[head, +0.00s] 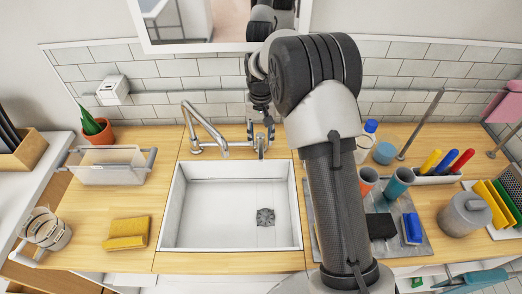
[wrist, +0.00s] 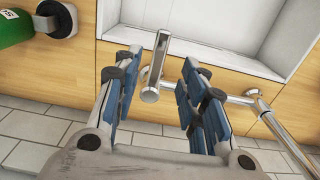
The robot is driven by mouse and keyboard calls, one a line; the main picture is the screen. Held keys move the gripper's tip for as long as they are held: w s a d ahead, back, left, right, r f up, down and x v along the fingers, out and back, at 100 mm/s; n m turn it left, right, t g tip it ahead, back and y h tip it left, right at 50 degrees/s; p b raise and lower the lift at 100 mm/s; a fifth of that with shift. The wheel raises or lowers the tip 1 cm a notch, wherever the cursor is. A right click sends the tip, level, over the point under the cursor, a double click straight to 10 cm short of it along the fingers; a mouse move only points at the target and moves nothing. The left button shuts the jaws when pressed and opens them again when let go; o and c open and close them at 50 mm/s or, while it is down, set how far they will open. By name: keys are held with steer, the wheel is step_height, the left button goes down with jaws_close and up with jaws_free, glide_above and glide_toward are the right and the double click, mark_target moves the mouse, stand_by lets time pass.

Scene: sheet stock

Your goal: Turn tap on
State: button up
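The chrome tap has a curved spout (head: 203,125) that rises behind the left part of the white sink (head: 166,215). Its upright lever handle (head: 261,147) stands to the right of the spout. My gripper (head: 260,127) is at the handle, partly hidden by its own links. In the wrist view my gripper (wrist: 174,62) is open, with the lever handle (wrist: 154,68) showing between the fingers, nearer the left one. I cannot tell whether it touches. The spout (wrist: 286,137) shows at the right there. No water is visible in the sink.
A potted plant (head: 97,130) and a white rack (head: 111,166) stand left of the sink, with yellow sponges (head: 126,233) in front. Cups, a dark mat (head: 426,235) and brushes are on the right. A mirror (head: 222,47) hangs above; a tiled wall is close behind the tap.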

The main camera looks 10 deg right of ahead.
mark_target(261, 152)
step_height(261, 152, down, 7)
steer(key=shift+b, duration=0.5)
steer(key=shift+c, duration=0.5)
jaws_close()
